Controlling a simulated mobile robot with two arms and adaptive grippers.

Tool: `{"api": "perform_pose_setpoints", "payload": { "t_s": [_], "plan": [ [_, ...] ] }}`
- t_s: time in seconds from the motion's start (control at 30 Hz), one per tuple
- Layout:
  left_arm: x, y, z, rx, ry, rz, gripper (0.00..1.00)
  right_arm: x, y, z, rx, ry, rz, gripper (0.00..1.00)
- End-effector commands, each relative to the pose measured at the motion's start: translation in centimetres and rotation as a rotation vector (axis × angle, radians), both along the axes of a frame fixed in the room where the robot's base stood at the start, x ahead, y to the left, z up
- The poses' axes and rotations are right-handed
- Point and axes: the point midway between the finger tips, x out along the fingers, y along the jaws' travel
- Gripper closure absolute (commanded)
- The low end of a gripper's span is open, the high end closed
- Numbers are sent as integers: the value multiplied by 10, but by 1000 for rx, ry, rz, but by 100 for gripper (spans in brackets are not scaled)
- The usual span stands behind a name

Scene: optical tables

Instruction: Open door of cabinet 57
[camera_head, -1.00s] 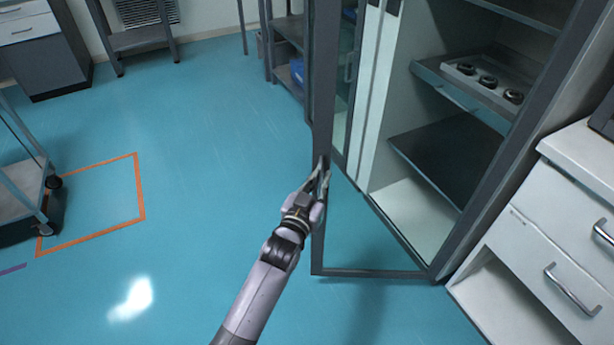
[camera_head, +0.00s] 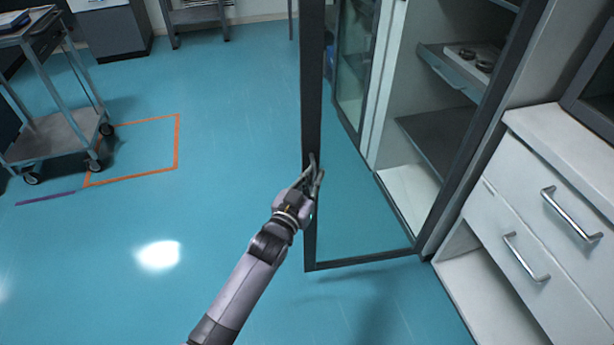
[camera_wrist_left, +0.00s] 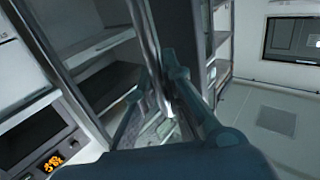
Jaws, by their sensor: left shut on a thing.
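The cabinet (camera_head: 419,150) stands at the right of the head view, with shelves showing inside. Its glass door has a dark frame (camera_head: 313,90) and stands swung open, out over the floor. My left gripper (camera_head: 316,170) is at the free edge of the door, partway up, shut on what looks like the door's handle. In the left wrist view the fingers (camera_wrist_left: 170,85) close around a light upright bar (camera_wrist_left: 145,35), taken to be the handle. The cabinet's number is not readable. My right gripper is not in view.
A white drawer unit (camera_head: 500,205) with metal handles stands right of the cabinet. A grey cart (camera_head: 62,140) stands at the left beside an orange floor outline (camera_head: 176,145). The blue floor left of the door is clear.

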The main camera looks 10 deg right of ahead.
Motion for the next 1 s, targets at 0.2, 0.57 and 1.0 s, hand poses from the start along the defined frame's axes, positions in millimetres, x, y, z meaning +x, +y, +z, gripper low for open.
{"api": "perform_pose_setpoints", "payload": {
  "t_s": [0.2, 0.57, 1.0],
  "plan": [
    [1, 1, 2, 1, -8, 4, 100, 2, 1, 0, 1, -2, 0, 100],
    [1, 0, 2, 0, -6, 3, 82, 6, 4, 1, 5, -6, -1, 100],
    [0, -1, 1, -1, -2, 1, 70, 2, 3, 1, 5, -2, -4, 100]
  ]
}}
